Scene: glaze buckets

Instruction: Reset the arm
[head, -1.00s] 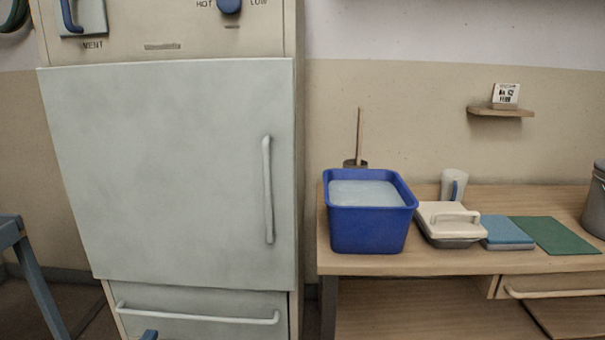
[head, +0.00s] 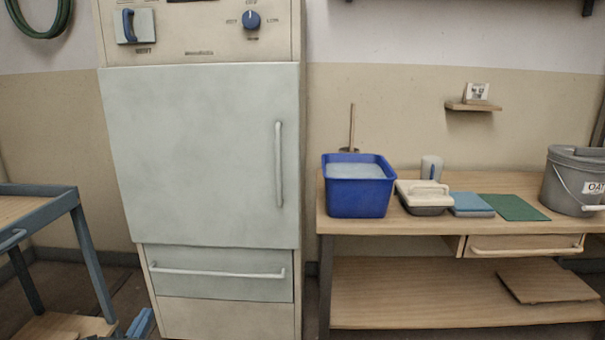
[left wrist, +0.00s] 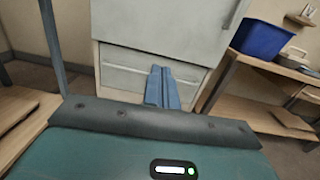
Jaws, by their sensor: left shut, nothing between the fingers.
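My left gripper (head: 147,314) shows only as a small blue piece at the bottom edge of the head view, in front of the kiln-like cabinet (head: 205,155). In the left wrist view its two blue fingers (left wrist: 161,72) are together, with nothing between them. They point at the cabinet's lower drawer front (left wrist: 135,76) and appear apart from it. My right gripper is in neither view.
A wooden bench (head: 420,228) at the right holds a blue bucket (head: 357,195) of pale liquid, a lidded container (head: 424,200), a blue block (head: 470,203), a green mat (head: 515,208) and a grey bucket (head: 570,180). A blue-framed cart (head: 75,215) stands at the left.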

